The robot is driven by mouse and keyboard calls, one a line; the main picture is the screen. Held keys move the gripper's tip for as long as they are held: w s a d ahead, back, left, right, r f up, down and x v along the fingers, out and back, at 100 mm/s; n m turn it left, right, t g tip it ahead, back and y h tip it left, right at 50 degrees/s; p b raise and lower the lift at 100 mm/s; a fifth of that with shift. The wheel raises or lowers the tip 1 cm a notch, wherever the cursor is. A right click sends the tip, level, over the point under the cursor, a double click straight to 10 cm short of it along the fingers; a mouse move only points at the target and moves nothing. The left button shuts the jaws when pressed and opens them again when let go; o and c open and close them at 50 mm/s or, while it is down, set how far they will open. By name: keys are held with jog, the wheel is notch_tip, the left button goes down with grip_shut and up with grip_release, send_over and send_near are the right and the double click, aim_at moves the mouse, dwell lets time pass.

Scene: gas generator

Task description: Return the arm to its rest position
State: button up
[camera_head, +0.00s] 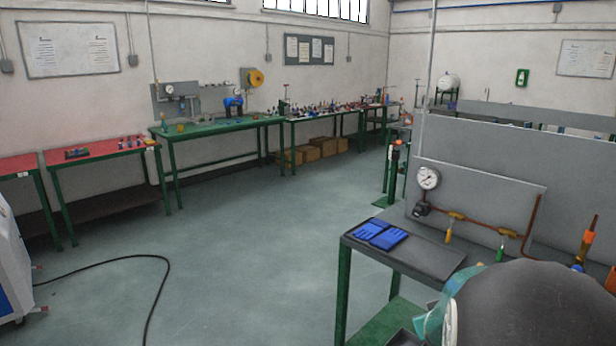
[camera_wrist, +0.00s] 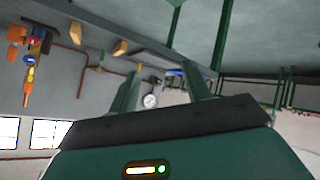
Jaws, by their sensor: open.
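My gripper (camera_wrist: 162,68) shows in the wrist view with its two green fingers spread apart and nothing between them. Its dark palm and green housing fill the bottom of that view. The wrist view is turned over, with the workbench and its panel upside down beyond the fingers. In the head view, a large dark rounded part with a teal edge, which looks like my arm, covers the bottom right corner. The gripper fingers cannot be made out there.
A bench (camera_head: 424,255) at the right holds blue gloves (camera_head: 380,234), a pressure gauge (camera_head: 428,178) and a copper pipe (camera_head: 490,222). A black hose (camera_head: 165,280) lies on open floor. Red tables (camera_head: 105,152) and a green bench (camera_head: 215,127) line the left wall.

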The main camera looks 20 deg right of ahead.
jog(key=a+r+y, duration=0.2)
jog(key=a+r, duration=0.1)
jog(key=a, duration=0.4)
jog(key=a+r+y, duration=0.2)
jog(key=a+r, duration=0.1)
jog(key=a, duration=0.4)
jog(key=s+a+r+n+g+y, duration=0.1)
jog(key=s+a+r, duration=0.2)
jog(key=s+a, duration=0.4)
jog(key=s+a+r+n+g+y, duration=0.1)
jog(key=s+a+r, duration=0.2)
jog(key=s+a, duration=0.5)
jog(key=a, duration=0.3)
jog(key=shift+s+a+r+g+y, duration=0.2)
jog(key=shift+s+r+g+y, duration=0.1)
jog(key=shift+r+y, duration=0.1)
jog(key=shift+c, duration=0.2)
jog(key=shift+c, duration=1.2)
jog(key=shift+d, duration=0.1)
